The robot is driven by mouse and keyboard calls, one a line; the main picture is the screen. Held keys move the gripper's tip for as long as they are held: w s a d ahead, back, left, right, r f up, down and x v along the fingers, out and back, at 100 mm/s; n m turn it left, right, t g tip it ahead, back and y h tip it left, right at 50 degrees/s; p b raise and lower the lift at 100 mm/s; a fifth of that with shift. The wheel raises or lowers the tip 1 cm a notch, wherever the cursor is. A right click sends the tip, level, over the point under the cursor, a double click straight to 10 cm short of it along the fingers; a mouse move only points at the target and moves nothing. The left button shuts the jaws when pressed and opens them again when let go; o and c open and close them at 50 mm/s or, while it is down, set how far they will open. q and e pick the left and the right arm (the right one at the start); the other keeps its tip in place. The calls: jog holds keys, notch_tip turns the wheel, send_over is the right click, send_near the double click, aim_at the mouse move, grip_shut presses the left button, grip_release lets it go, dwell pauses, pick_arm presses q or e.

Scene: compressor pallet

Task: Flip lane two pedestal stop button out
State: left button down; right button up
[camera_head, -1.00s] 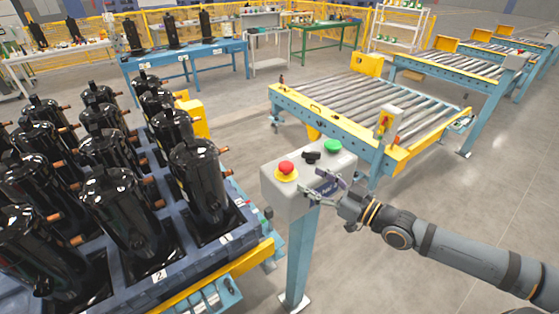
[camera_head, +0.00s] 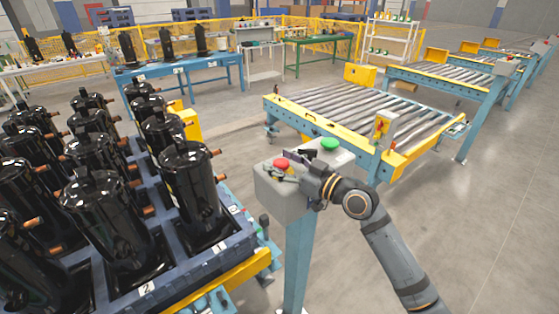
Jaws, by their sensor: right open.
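The pedestal (camera_head: 278,197) is a grey control box on a blue post, standing in front of the roller conveyor. Its red stop button (camera_head: 282,162) sits at the left of the sloped top. My right gripper (camera_head: 283,173) reaches in from the right, low over the box top, with its open fingers right at the button. The fingers hide most of the button's yellow base, and I cannot tell whether they touch the red cap. A green button (camera_head: 329,144) shows at the right of the box top. The left gripper is not in view.
A blue crate (camera_head: 238,242) of black compressors (camera_head: 193,187) stands close on the left. Open grey floor lies at the right.

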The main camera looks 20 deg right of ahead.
jog(key=shift+w+a, duration=0.2)
jog(key=shift+w, duration=0.1)
jog(key=shift+s, duration=0.1)
jog(key=shift+c, duration=0.4)
grip_shut()
